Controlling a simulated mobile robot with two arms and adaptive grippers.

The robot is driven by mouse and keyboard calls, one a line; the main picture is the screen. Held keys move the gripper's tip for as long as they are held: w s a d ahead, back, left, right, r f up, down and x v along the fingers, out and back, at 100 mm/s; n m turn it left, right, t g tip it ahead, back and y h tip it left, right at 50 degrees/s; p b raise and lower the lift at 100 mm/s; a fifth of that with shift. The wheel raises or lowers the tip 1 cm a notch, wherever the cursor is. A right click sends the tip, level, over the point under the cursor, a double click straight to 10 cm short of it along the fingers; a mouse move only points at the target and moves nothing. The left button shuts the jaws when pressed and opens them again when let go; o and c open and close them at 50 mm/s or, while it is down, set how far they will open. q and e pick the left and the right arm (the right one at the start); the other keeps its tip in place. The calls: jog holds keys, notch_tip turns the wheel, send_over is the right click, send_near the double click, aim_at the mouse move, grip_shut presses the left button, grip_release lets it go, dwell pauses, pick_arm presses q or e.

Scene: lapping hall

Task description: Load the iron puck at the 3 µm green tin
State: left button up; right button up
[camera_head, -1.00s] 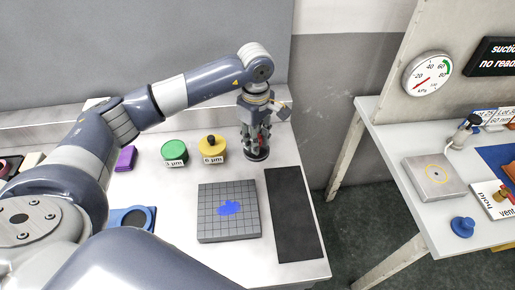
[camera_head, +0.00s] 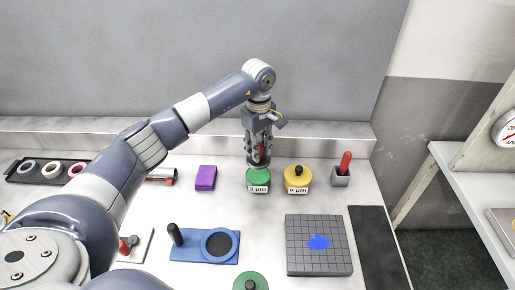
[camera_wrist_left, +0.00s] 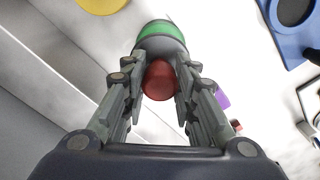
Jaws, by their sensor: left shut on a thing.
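My left gripper (camera_head: 258,158) is over the green tin (camera_head: 258,181), whose label reads 3 µm. It is shut on the red knob (camera_wrist_left: 159,80) of a grey round piece (camera_wrist_left: 160,36), which looks like the iron puck. In the left wrist view the green tin (camera_wrist_left: 159,27) shows just beyond the puck. The puck's lower edge is at or just above the tin's green top; I cannot tell whether they touch. In the head view the fingers hide most of the puck. My right gripper is not in view.
A yellow tin (camera_head: 298,182) stands right of the green one, then a red-handled tool in a grey block (camera_head: 341,180). A purple block (camera_head: 205,178) is to the left. In front lie a blue fixture (camera_head: 190,247), a green lid (camera_head: 251,284) and a gridded plate (camera_head: 320,260).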

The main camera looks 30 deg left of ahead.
pick_arm(q)
jog(key=shift+d+f+b, duration=0.1)
jog(key=shift+f+b, duration=0.3)
jog(key=shift+f, duration=0.45)
jog(key=shift+f+b, duration=0.95)
jog(key=shift+f, duration=0.9)
jog(key=shift+f, duration=0.35)
jog(key=shift+f+b, duration=0.15)
jog(key=shift+b, duration=0.25)
jog(key=shift+f, duration=0.1)
